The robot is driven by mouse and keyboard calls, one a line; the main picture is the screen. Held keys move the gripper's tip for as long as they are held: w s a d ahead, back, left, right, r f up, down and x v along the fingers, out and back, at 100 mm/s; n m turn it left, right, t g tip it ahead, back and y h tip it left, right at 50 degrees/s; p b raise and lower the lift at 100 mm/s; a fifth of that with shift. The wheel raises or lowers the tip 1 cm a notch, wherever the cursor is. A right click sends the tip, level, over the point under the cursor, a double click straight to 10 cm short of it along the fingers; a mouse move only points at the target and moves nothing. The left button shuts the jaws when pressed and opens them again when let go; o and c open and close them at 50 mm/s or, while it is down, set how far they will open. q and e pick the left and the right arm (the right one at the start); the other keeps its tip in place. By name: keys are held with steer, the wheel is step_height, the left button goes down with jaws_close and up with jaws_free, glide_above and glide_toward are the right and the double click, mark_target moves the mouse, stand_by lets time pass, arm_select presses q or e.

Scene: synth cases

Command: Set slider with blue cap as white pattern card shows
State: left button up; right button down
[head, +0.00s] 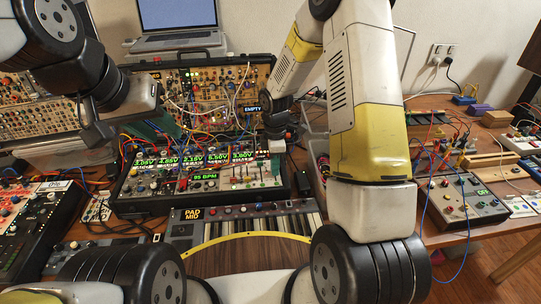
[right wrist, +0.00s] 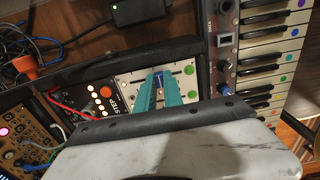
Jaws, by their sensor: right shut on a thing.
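In the right wrist view my right gripper (right wrist: 159,82) has its teal fingers closed around a small blue cap (right wrist: 158,77). The cap is on a cream slider panel (right wrist: 132,75) with green dots; the fingers hide most of its slot. In the head view the right gripper (head: 275,160) is at the right end of the synth case (head: 292,180). A small white piece (head: 277,146) shows beside it; I cannot tell whether it is the pattern card, and no pattern is readable. My left gripper (head: 158,128), teal fingers apart, hangs above the case's left part, apparently empty.
A keyboard (head: 275,217) lies in front of the case, and a laptop (head: 178,22) stands behind it. Loose patch cables cross the modules. A black adapter (right wrist: 140,10) lies beside the case.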

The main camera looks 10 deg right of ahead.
steer(key=shift+w, duration=0.45)
steer(key=c, duration=1.4)
jaws_free()
steer(key=shift+c, duration=0.2)
step_height(320, 180, up, 8)
steer(key=shift+f, duration=0.1)
